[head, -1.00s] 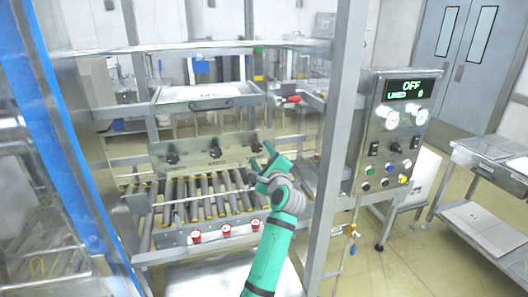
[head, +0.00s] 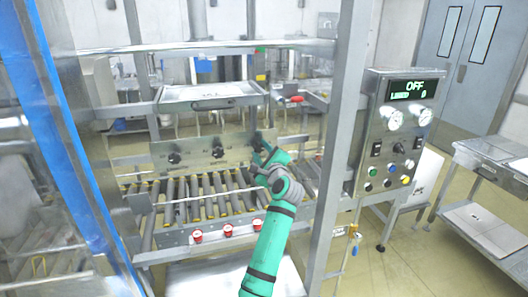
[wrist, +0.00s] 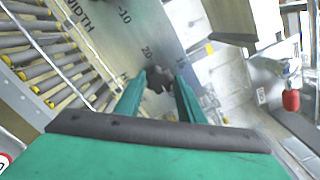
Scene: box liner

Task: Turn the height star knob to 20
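The height star knob (wrist: 160,79) is dark and sits on a metal plate (wrist: 140,35). In the wrist view it lies between the fingertips of my gripper (wrist: 165,82). The fingers stand apart on either side of it; I cannot tell whether they touch it. Near the knob the plate reads "20" and "10", with a partly hidden word starting with H. The knob's pointer position is not clear. In the head view my green gripper (head: 266,150) is at the right end of the plate, by the rightmost knob (head: 258,143).
Two more dark knobs, a left one (head: 174,158) and a middle one (head: 218,152), sit on the same plate. Rollers (head: 205,198) lie below it. A metal post (head: 346,150) and a control panel (head: 395,135) reading OFF stand to the right.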

